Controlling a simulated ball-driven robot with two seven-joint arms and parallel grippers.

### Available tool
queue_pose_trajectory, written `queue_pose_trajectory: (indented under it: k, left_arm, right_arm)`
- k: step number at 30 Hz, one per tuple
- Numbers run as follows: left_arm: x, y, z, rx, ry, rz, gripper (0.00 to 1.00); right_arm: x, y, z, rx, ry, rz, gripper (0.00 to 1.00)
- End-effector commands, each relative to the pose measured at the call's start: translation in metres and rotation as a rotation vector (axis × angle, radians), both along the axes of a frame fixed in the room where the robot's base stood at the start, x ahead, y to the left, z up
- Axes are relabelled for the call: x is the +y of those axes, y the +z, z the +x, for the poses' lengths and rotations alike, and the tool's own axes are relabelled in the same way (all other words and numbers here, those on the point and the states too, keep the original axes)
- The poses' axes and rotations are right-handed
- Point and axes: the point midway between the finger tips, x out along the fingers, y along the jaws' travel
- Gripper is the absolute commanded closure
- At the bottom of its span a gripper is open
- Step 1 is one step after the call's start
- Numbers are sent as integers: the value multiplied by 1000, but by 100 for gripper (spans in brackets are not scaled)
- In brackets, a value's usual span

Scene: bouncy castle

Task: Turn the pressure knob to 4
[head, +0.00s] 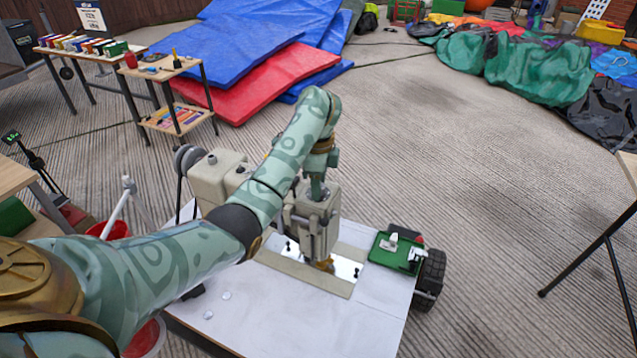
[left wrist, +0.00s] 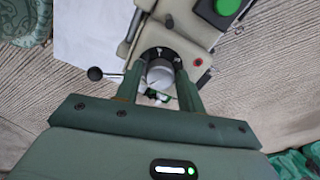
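The pressure knob (left wrist: 160,73) is a round grey knob with a black, white-marked dial ring in the left wrist view. It sits on a beige machine (head: 312,222); the machine also shows in the left wrist view (left wrist: 182,18). I cannot read the number it is set to. My left gripper (left wrist: 160,72) has its two green fingers apart, one on each side of the knob, with a thin gap showing. In the head view, the left gripper (head: 317,190) points down at the machine's head, and its fingertips are hard to make out. My right gripper is in neither view.
The machine stands on a white table (head: 265,318). A green tray (head: 392,252) with small parts lies at its right. A black-tipped lever (left wrist: 97,73) and a green button (left wrist: 228,6) are near the knob. A small wooden shelf table (head: 165,72) stands behind.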

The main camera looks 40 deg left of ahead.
Motion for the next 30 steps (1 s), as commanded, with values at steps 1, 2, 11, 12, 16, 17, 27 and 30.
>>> queue_pose_trajectory:
  k: [1, 2, 11, 12, 16, 17, 27, 30]
  left_arm:
    - [0, 0, 0, 0, 0, 0, 76]
    - [0, 0, 0, 0, 0, 0, 85]
    - [0, 0, 0, 0, -13, -1, 93]
    - [-1, 1, 0, 1, -21, -3, 93]
    - [-1, 2, 0, -1, -67, -4, 93]
    - [-2, 3, 0, -2, -83, -5, 93]
    - [-2, 4, 0, -2, -354, -6, 93]
    - [-2, 3, 0, -2, -449, -5, 93]
  right_arm:
    - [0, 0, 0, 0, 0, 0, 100]
    - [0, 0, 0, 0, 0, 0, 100]
    - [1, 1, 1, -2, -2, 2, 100]
    - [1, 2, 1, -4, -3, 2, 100]
    - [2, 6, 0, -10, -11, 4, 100]
    - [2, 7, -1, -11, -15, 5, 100]
    - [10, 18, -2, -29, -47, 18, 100]
    - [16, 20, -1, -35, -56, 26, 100]
